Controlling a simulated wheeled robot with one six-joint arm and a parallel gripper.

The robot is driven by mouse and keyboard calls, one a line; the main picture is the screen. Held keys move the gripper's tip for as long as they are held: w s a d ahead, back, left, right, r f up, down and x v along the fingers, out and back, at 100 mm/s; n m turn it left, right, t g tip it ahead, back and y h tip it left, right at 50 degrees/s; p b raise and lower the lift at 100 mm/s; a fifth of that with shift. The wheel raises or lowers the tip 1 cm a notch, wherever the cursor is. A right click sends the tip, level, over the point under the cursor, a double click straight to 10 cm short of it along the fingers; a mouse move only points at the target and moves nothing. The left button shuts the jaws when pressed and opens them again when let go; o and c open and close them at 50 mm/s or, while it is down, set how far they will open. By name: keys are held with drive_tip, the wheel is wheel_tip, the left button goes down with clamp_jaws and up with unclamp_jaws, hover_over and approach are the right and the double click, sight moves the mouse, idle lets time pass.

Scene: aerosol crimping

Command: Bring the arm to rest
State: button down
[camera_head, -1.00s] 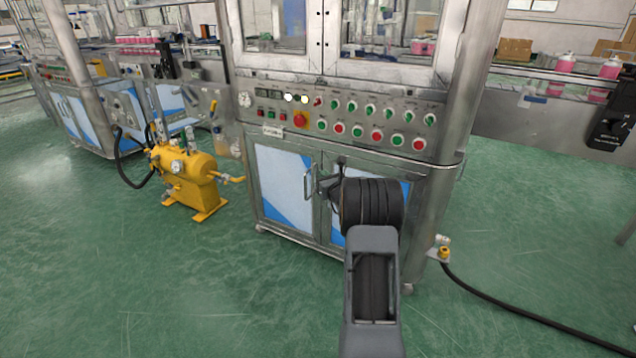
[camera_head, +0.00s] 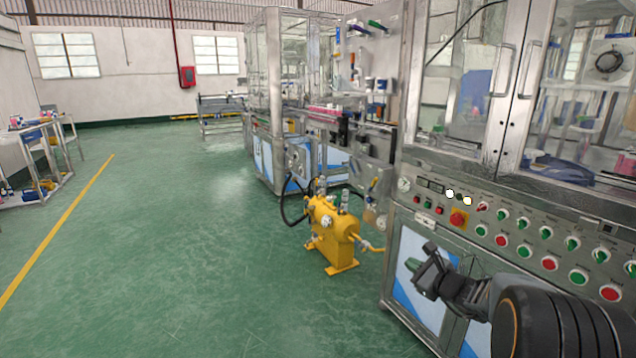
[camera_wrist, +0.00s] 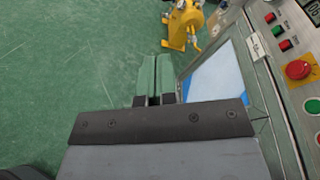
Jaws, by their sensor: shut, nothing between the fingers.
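My gripper (camera_head: 416,268) is in the lower right of the head view, in front of the crimping machine's lower cabinet (camera_head: 408,296). It points left and is empty. In the wrist view its two green fingers (camera_wrist: 155,76) lie side by side, shut with nothing held. The floor shows beyond them. My arm runs back from the gripper to the lower right corner of the head view.
The machine's control panel (camera_head: 520,240) with several knobs and buttons is close to my arm. A yellow pump unit (camera_head: 335,232) stands on the floor left of the cabinet. A cluttered bench (camera_head: 35,160) stands far left. The green floor between is clear.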

drive_tip(key=s+a+r+n+g+p, duration=0.9)
drive_tip(key=s+a+r+n+p, duration=0.3)
drive_tip(key=s+a+r+n, duration=0.3)
drive_tip(key=s+d+r+n+h+p, duration=0.2)
drive_tip(key=s+r+n+h+p, duration=0.1)
drive_tip(key=s+n+p, duration=0.2)
drive_tip(key=s+d+r+n+g+h+p, duration=0.1)
drive_tip(key=s+d+r+n+h+p, duration=0.2)
drive_tip(key=s, duration=0.5)
drive_tip(key=shift+d+r+n+g+h+p, duration=0.3)
drive_tip(key=shift+r+n+h+p, duration=0.2)
drive_tip(key=shift+n+p, duration=0.45)
drive_tip(key=c, duration=1.8)
unclamp_jaws()
drive_tip(key=shift+a, duration=0.1)
drive_tip(key=shift+c, duration=0.2)
